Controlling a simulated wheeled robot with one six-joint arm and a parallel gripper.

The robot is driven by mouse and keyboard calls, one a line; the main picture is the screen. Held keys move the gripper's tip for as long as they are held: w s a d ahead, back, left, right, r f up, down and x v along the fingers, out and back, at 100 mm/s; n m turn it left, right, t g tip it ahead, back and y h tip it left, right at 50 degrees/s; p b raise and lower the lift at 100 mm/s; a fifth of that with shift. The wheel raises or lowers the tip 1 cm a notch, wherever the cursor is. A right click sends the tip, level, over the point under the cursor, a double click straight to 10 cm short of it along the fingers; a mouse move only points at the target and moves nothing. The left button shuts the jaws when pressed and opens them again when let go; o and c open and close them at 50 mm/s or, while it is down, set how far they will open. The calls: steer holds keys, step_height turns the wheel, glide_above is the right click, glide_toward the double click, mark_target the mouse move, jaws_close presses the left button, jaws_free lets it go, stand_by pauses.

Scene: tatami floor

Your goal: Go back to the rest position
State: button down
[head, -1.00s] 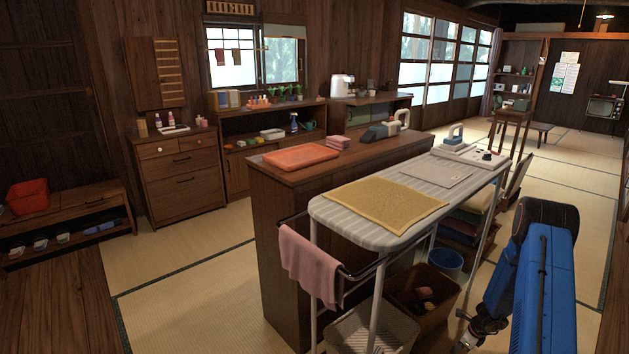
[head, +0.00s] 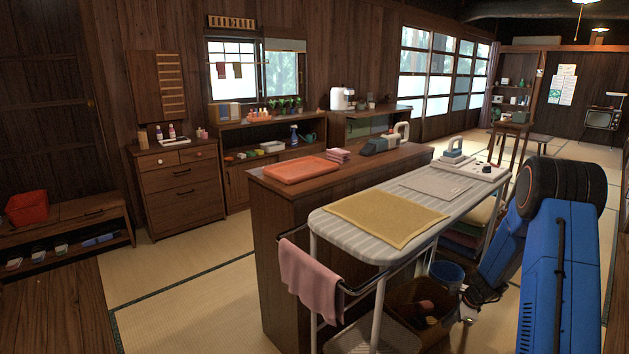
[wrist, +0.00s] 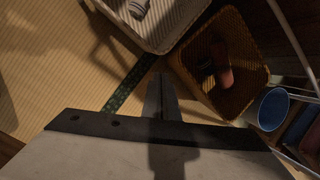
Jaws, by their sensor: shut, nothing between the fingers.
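My gripper (wrist: 160,98) is shut and empty in the wrist view, its fingers pointing down over the floor beside the baskets. In the head view my blue arm is folded at the right, and the gripper end (head: 468,318) hangs low beside the ironing board (head: 335,232), partly hidden and too small to make out well. A brown basket (wrist: 250,92) with dark and reddish items inside lies right of the fingers in the wrist view. A pale basket (wrist: 185,38) with a striped item lies above them.
A blue bucket (wrist: 273,107) stands right of the brown basket. The ironing board carries a yellow cloth (head: 385,218) and an iron (head: 454,152); a pink towel (head: 310,282) hangs from its rail. A wooden counter (head: 292,205) stands behind it. Tatami (head: 190,300) at the left is clear.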

steer(key=s+a+r+n, duration=0.4)
steer(key=s+a+r, duration=0.1)
steer(key=r, duration=0.5)
steer(key=s+a+r+n, duration=0.4)
steer(key=s+a+r, duration=0.15)
steer(key=r, duration=0.45)
steer(key=s+a+r+n, duration=0.3)
steer(key=s+a+r, duration=0.25)
steer(key=r, duration=0.45)
steer(key=s+a+r+n+h, duration=0.1)
steer(key=s+r+n, duration=0.1)
steer(key=s, duration=0.7)
steer(key=s+a+r+n+t+h, duration=0.1)
steer(key=s+r+n, duration=0.2)
steer(key=s, duration=0.6)
steer(key=s+a+r+n, duration=0.1)
steer(key=s+r+n, duration=0.2)
steer(key=s, duration=0.7)
steer(key=shift+a+n+t+h, duration=0.3)
steer(key=shift+a+n+h, duration=0.1)
steer(key=shift+n, duration=0.8)
steer(key=shift+r, duration=0.1)
